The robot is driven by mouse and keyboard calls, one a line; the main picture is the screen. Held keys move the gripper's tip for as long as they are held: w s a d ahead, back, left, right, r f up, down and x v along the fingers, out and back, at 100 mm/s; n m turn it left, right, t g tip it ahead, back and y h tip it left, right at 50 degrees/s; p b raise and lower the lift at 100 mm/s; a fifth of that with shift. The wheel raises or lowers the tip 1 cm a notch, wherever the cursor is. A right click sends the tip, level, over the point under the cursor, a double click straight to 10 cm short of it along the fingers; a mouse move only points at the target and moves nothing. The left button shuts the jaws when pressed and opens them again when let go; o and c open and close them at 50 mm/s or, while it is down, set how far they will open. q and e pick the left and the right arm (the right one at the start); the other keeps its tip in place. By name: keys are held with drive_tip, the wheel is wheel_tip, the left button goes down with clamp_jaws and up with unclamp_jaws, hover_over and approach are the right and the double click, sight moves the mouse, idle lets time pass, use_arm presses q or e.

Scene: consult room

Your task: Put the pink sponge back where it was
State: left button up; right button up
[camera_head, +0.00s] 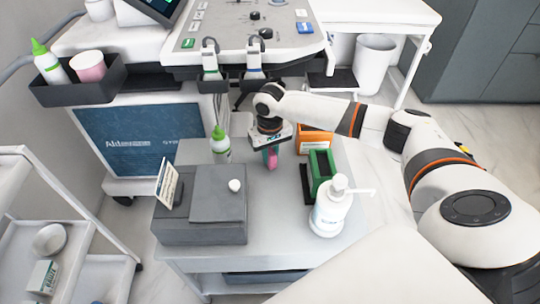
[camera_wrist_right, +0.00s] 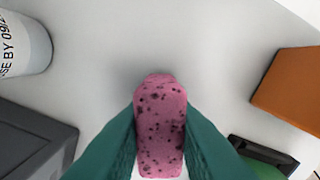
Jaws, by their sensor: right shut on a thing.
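The pink sponge (camera_wrist_right: 160,125), with dark specks, is held between the two green fingers of my right gripper (camera_wrist_right: 160,150) in the right wrist view. In the head view the sponge (camera_head: 272,160) shows below my right gripper (camera_head: 268,158), over the far part of the grey table top (camera_head: 277,205). I cannot tell whether it touches the table. My right gripper is shut on it. My left gripper is not in view.
A green-capped bottle (camera_head: 220,145) stands left of the sponge. An orange box (camera_head: 314,139), a green box (camera_head: 320,170) and a white pump bottle (camera_head: 331,208) stand to the right. A dark grey case (camera_head: 205,222) fills the front left. Bare table lies between.

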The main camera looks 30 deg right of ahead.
sight(270, 151)
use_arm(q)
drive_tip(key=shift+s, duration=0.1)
use_arm(e)
drive_tip(key=shift+f, duration=0.2)
drive_tip(key=o, duration=0.8)
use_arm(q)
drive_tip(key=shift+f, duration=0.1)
use_arm(e)
drive_tip(key=shift+r, duration=0.5)
wheel_tip(270, 151, up, 10)
drive_tip(key=p, duration=0.2)
drive_tip(key=shift+p, duration=0.3)
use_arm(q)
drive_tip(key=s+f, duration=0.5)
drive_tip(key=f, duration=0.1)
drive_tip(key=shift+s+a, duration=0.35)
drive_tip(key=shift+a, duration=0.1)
use_arm(e)
drive_tip(key=shift+r, duration=0.65)
